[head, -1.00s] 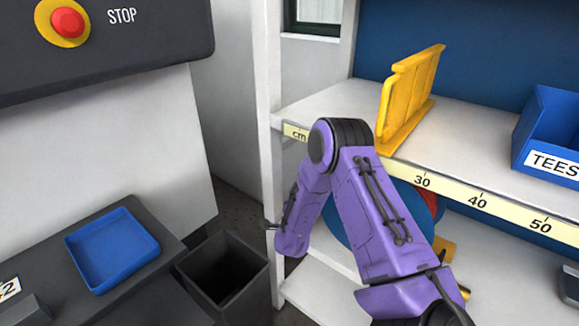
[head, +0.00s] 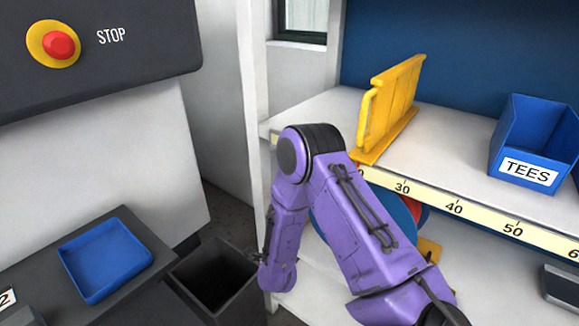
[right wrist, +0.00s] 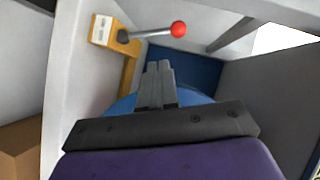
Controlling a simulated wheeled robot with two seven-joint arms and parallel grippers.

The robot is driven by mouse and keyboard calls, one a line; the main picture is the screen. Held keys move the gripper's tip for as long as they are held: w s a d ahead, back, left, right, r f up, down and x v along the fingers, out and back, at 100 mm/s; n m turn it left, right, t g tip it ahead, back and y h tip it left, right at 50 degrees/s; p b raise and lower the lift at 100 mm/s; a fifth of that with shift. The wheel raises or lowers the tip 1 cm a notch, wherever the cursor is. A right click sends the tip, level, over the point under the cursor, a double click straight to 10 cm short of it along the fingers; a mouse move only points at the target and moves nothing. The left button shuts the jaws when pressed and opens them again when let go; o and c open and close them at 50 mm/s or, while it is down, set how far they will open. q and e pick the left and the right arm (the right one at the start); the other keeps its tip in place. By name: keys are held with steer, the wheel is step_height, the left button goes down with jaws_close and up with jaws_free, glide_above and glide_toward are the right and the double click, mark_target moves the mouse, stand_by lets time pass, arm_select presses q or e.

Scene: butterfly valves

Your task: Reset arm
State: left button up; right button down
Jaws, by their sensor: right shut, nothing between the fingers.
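My right arm (head: 355,220) comes in purple from the lower right of the head view, bent at the elbow in front of the shelf. Its gripper is not visible there. In the right wrist view my right gripper (right wrist: 158,75) is shut and empty, its two grey fingers together. Beyond the fingers is a blue round body (right wrist: 195,96), partly hidden by them. A lever with a red ball (right wrist: 179,29) stands near a yellow bracket (right wrist: 128,75). My left gripper is in neither view.
A shelf with a centimetre scale (head: 455,208) holds a yellow rack (head: 390,108) and a blue TEES bin (head: 527,172). At left are a blue tray (head: 105,260), a dark open bin (head: 215,280) and a red STOP button (head: 59,45). The shelf between rack and TEES bin is clear.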

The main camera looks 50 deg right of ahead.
steer(key=shift+a, duration=0.25)
stand_by(0.4)
steer(key=s+a+f+n+y, duration=0.6)
steer(key=a+f+n, duration=0.2)
steer(key=f+n, duration=0.15)
steer(key=s+a+f+n+g+y, duration=0.1)
steer(key=s+a+f+n+g, duration=0.1)
steer(key=s, duration=0.4)
steer(key=s+a+f+n+g+y, duration=0.1)
steer(key=s+a+f+n+g, duration=0.1)
steer(key=s, duration=0.5)
steer(key=s+a+f+n+g+y, duration=0.1)
steer(key=s+a+f+n+g, duration=0.1)
steer(key=s, duration=0.4)
steer(key=a+f+n, duration=0.1)
steer(key=n, duration=0.1)
steer(key=shift+s+f+n, duration=0.25)
steer(key=shift+s+n, duration=0.1)
steer(key=shift+s, duration=0.05)
